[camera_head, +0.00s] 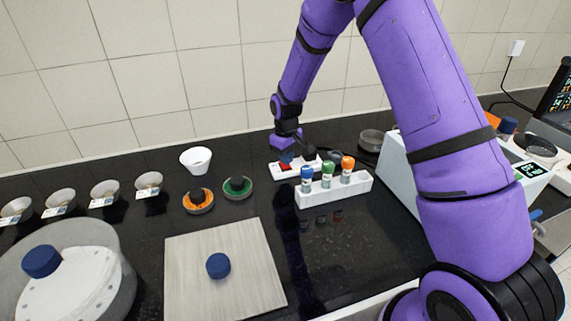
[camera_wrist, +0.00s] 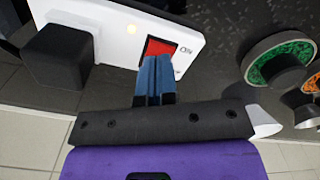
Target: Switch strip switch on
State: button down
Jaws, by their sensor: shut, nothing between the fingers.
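The white power strip (camera_head: 279,172) lies on the dark counter behind the vial rack. In the wrist view the strip (camera_wrist: 108,22) shows a red rocker switch (camera_wrist: 158,46) with an "ON" marking beside it and a small pale light (camera_wrist: 131,29). A black plug block (camera_wrist: 58,55) sits at its left. My gripper (camera_wrist: 156,62) is shut and empty, with its blue fingertips over the near part of the red switch. Whether they touch it, and how the rocker is tilted, I cannot tell. In the head view my gripper (camera_head: 287,157) is at the strip's switch end.
A white rack (camera_head: 335,190) with several capped vials stands just in front of the strip. Green (camera_head: 237,188) and orange (camera_head: 198,201) round pieces lie to the left, with a white cup (camera_head: 196,160) behind. A pale board (camera_head: 222,283) lies in front.

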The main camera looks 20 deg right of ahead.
jog(key=shift+r, duration=2.9)
notch_tip(320, 180, up, 13)
jog(key=m+t, duration=0.1)
send_over(287, 167)
jog(key=s+d, duration=0.2)
jog(key=s, duration=0.4)
jog(key=s+d+r+m+t, duration=0.2)
jog(key=s+r, duration=0.7)
jog(key=r, duration=0.1)
jog(key=s+d+r+m+t, duration=0.1)
jog(key=s+r, duration=0.2)
jog(key=s, duration=0.8)
jog(key=s+d+r+m+t, duration=0.1)
jog(key=s+r+m, duration=0.1)
jog(key=s, duration=0.9)
jog(key=shift+s+d+r, duration=0.35)
jog(key=shift+r, duration=0.05)
